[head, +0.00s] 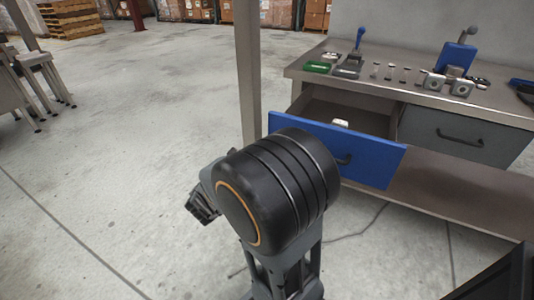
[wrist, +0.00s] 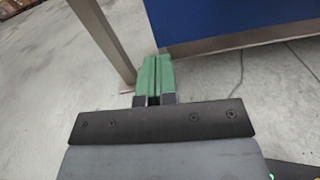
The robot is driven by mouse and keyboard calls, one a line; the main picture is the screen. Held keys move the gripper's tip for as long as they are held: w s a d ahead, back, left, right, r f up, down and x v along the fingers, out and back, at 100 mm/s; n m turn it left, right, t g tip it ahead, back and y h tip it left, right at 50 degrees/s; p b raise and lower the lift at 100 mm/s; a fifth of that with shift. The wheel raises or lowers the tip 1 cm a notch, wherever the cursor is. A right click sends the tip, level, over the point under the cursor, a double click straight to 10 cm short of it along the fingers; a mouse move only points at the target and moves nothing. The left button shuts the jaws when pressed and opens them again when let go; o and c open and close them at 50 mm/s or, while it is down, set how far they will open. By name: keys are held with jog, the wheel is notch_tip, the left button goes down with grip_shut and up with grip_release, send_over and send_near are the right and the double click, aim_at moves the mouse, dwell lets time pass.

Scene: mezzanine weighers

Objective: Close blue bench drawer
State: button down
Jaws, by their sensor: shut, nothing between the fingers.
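The blue bench drawer (head: 370,158) is pulled out from the left side of the workbench in the head view. Its blue front has a dark handle (head: 343,159), partly hidden by my arm. A small white item (head: 341,123) shows inside it. The blue front (wrist: 225,18) also fills the top right of the wrist view. My gripper (wrist: 153,62) is shut with its green fingers together and empty, just below and left of the blue front in that view. I cannot tell whether it touches the front. In the head view, my arm hides the fingertips.
The workbench (head: 400,95) carries several small tools and parts, with blue-handled devices at the back. A grey drawer (head: 456,138) to the right is shut. A metal post (head: 247,70) stands by the bench's left end.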

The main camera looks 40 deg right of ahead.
jog(key=w+d+n+t+b, duration=0.1)
jog(key=w+d+b, duration=0.3)
jog(key=d, duration=0.9)
jog(key=shift+w+f, duration=0.35)
jog(key=shift+w, duration=0.1)
jog(key=shift+d, duration=0.1)
